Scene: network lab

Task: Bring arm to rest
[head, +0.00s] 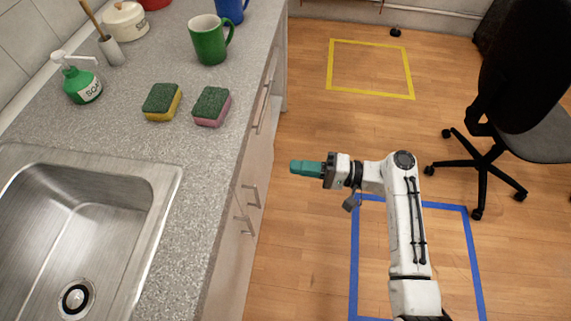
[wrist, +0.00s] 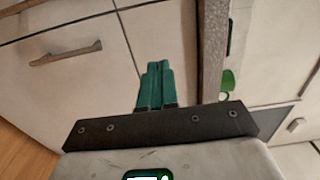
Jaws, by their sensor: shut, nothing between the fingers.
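My gripper (head: 293,167) is at the end of my white arm, to the right of the counter's front edge in the head view. Its teal fingers point left toward the cabinet front. In the wrist view the two fingers (wrist: 155,68) lie side by side, closed, with nothing between them. The arm is bent at the elbow above the floor and the gripper touches nothing that I can see.
The counter (head: 205,150) holds two sponges, a green mug (head: 209,40), a soap bottle (head: 82,82) and a sink (head: 165,185). Cabinet handles (head: 256,196) stick out near my gripper. An office chair (head: 490,165) stands at the right. Floor between is clear.

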